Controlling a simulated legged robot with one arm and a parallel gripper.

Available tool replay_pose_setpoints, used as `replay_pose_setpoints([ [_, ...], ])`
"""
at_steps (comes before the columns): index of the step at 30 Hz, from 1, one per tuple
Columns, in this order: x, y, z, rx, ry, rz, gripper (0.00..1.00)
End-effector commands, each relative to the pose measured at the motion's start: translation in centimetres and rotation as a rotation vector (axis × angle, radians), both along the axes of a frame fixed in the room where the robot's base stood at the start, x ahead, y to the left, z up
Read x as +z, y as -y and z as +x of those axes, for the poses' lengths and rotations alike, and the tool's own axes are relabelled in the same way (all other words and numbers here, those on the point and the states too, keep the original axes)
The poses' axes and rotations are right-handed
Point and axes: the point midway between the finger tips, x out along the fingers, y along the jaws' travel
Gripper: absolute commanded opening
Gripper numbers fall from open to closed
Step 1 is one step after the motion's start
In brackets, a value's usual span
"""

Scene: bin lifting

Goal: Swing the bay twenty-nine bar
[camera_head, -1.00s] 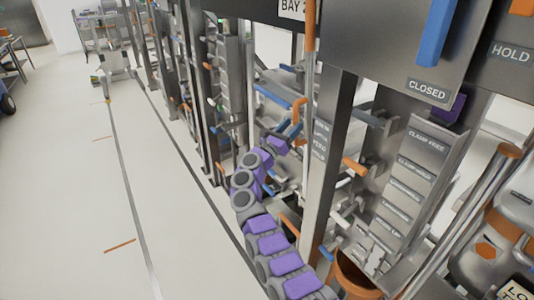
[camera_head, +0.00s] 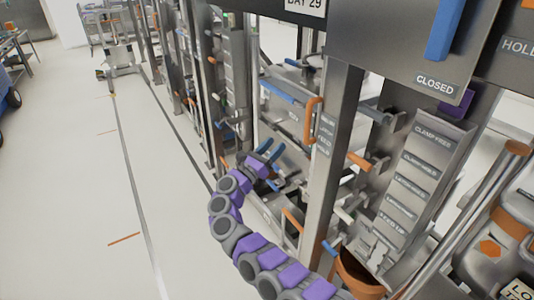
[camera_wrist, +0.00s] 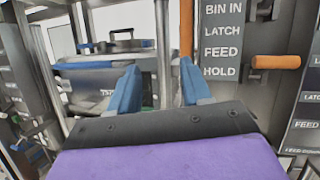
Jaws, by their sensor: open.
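A BAY 29 sign (camera_head: 305,3) is at the top of the head view. Below it, an orange C-shaped handle (camera_head: 313,120) stands beside a steel post that carries labels. In the wrist view an upright orange bar (camera_wrist: 186,28) is ahead, just right of centre, beyond my right finger. I cannot tell whether these are the same piece. My gripper (camera_head: 268,150) is open, with blue fingers, left of and below the handle in the head view. In the wrist view my gripper (camera_wrist: 160,88) has nothing between its fingers. A bin (camera_wrist: 110,85) shows behind the left finger.
A label plate (camera_wrist: 222,40) reads BIN IN, LATCH, FEED, HOLD. An orange horizontal handle (camera_wrist: 275,62) sticks out at its right. A panel marked CLOSED (camera_head: 437,85) hangs at upper right.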

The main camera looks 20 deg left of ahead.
Motion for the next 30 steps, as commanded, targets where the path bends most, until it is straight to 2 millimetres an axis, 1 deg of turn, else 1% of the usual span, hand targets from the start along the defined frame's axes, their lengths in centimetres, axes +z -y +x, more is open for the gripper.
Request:
replay_pose_setpoints([
  [3,-0.5,-0.5,-1.2,-0.002,0.0,0.001,0.48],
  [9,-0.9,-0.9,-2.1,-0.003,0.0,0.001,0.48],
  [30,-1.0,-0.9,-2.1,-0.002,-0.001,0.002,0.48],
])
